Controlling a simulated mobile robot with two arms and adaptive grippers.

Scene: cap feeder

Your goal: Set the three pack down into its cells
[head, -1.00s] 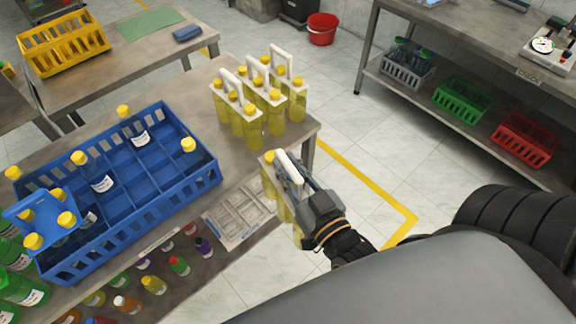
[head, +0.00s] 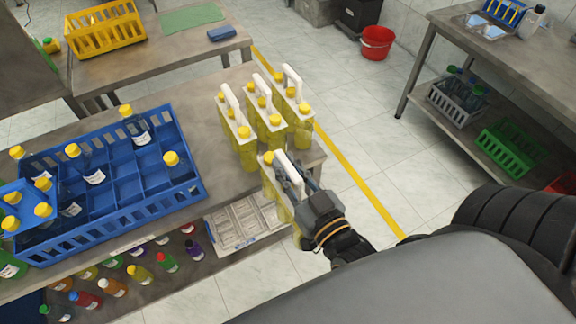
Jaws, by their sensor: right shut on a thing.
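My right gripper (head: 297,190) is shut on the white handle of a three pack (head: 274,186), a white-topped carrier of yellow bottles with yellow caps. It holds the pack beside the near right end of the table; my gripper hides part of the pack. The blue crate (head: 128,220) with square cells stands on the table to the left, apart from the pack. Several of its cells hold clear bottles with yellow caps, and several in the middle and right look empty. My left gripper is not in view.
Three similar yellow packs (head: 264,122) stand behind the held one. A blue carrier (head: 15,195) with yellow-capped bottles is at the crate's left end. A paper tray (head: 235,225) and several coloured bottles (head: 139,274) lie below the tabletop. Bare table (head: 195,130) lies between crate and packs.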

